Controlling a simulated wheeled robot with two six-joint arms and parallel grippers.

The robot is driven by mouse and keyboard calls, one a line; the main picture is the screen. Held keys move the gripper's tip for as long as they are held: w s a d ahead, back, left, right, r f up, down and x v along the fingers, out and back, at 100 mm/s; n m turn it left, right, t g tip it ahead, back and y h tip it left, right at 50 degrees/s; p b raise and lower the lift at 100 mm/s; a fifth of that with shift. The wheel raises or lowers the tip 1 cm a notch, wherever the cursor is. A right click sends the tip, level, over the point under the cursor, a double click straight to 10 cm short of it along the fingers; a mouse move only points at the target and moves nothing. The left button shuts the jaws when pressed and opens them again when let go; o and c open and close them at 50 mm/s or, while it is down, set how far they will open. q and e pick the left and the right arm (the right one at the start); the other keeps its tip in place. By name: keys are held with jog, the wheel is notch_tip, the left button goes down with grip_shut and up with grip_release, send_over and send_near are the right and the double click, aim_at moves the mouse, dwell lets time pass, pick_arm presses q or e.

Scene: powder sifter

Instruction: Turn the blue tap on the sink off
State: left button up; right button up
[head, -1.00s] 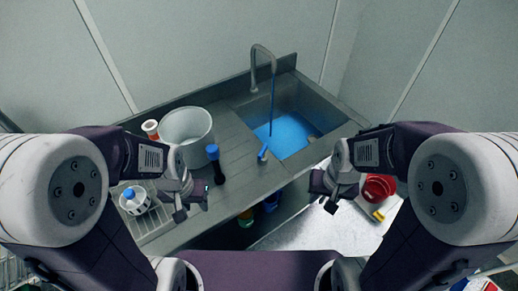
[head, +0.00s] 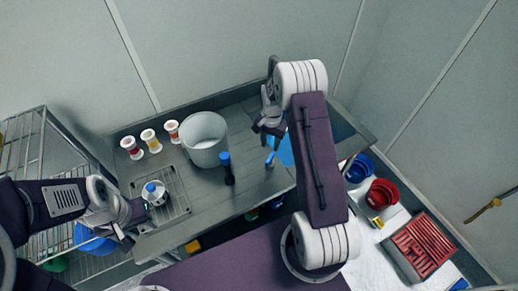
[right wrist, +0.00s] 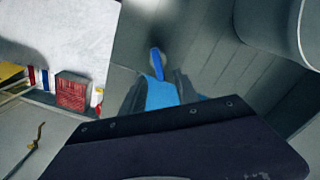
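The blue tap (head: 270,158) is a small blue lever on the front edge of the sink. It also shows in the right wrist view (right wrist: 157,64), apart from the gripper. Blue water (head: 286,150) shows in the basin, which my right arm largely covers. The grey spout (head: 272,62) is mostly hidden behind that arm. My right gripper (head: 268,128) is above the counter and sink edge, a little behind the tap, and looks open and empty. My left gripper (head: 134,222) is open and empty by the drying rack at the left.
A pale bucket (head: 205,140) and a dark blue-topped bottle (head: 227,168) stand left of the tap. A white and blue container (head: 154,192) sits on the wire rack. Several small jars line the back. A red bowl (head: 381,193) and red crate (head: 423,247) are at the right.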

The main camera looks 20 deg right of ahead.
aim_at(270, 157)
jog(key=shift+s+d, duration=0.2)
jog(key=shift+d, duration=0.15)
jog(key=shift+f, duration=0.3)
notch_tip(270, 157, down, 7)
jog(key=p, duration=0.3)
jog(key=shift+f, duration=0.6)
jog(key=shift+a, duration=0.1)
grip_shut()
